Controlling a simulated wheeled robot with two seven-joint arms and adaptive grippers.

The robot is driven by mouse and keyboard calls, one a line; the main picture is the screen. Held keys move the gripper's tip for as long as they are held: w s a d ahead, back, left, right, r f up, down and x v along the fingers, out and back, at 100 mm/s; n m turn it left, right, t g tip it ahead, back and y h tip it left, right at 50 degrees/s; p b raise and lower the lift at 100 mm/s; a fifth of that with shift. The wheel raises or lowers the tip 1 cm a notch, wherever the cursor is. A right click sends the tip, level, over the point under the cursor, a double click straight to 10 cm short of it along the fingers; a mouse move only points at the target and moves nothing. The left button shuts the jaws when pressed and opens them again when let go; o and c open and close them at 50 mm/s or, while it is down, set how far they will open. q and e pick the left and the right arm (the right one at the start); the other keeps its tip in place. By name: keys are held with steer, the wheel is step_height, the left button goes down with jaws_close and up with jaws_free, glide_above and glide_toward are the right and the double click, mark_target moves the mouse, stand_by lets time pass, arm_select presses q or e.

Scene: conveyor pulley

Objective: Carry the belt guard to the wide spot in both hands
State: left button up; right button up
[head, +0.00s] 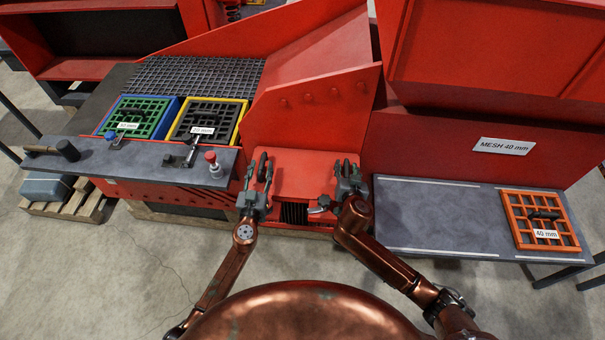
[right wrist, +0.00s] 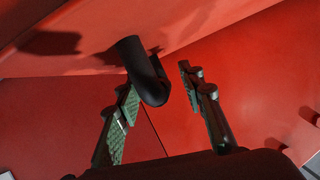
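The belt guard (head: 305,163) looks to be the red panel low on the red machine, with a black handle near each end. My left gripper (head: 257,178) is at the left handle (head: 262,163), its fingers spread to either side. My right gripper (head: 350,176) is at the right handle (head: 347,166). In the right wrist view the black handle (right wrist: 145,70) shows at the left finger, with a gap to the right finger. The wide spot looks to be the grey table area (head: 430,215) between white lines at the right.
An orange mesh frame (head: 512,222) marked 40 mm lies at the table's right end. Left of the machine are green (head: 140,112) and yellow-edged (head: 236,119) mesh trays. A grey shelf (head: 85,158) carries a hammer (head: 60,150) and a red knob (head: 211,157).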

arm_select(q)
steer(key=shift+c, duration=0.5)
arm_select(e)
steer(key=shift+c, duration=0.6)
arm_select(q)
jaws_close()
arm_select(e)
jaws_close()
arm_select(q)
steer(key=shift+r, duration=0.25)
arm_select(e)
steer(key=shift+w+r, duration=0.1)
steer(key=shift+r, duration=0.15)
